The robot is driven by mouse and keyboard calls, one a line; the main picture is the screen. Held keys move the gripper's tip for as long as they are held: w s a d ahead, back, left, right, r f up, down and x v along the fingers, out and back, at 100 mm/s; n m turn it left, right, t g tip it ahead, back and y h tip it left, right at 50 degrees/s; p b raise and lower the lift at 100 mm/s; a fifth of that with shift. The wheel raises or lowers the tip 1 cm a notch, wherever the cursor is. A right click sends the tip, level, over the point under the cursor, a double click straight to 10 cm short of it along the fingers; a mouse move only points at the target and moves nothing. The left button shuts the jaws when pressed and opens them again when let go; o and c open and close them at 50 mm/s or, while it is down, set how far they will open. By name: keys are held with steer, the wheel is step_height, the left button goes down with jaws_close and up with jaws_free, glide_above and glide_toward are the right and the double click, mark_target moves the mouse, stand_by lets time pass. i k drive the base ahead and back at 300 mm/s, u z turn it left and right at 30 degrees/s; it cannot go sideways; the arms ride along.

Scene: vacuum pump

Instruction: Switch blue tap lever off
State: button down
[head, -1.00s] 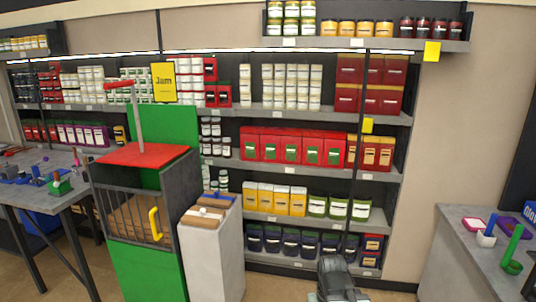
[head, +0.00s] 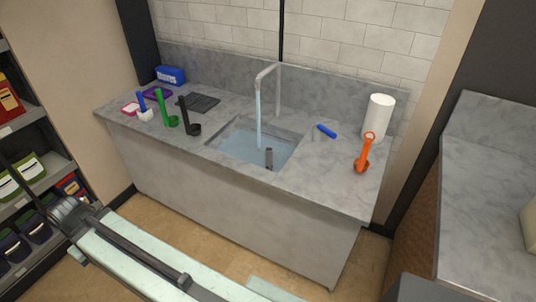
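A grey tap (head: 277,88) rises behind the sink (head: 232,142) and bends over it. A pale stream of water (head: 258,122) runs from its spout, and bluish water stands in the basin. A short blue lever (head: 326,131) is on the counter to the right of the tap, tilted down to the right. How it joins the tap is too small to tell. Part of my arm crosses the lower left, well in front of the counter and apart from the lever. My gripper's fingers do not show.
The counter (head: 300,195) has an orange scoop (head: 364,153) and white roll (head: 378,117) at right. Green (head: 164,109) and black (head: 188,117) scoops and a blue box (head: 171,75) stand at left. Open floor (head: 210,242) lies in front; another counter (head: 485,205) is at right.

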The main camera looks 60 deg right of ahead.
mark_target(318, 125)
steer(key=z, duration=1.85)
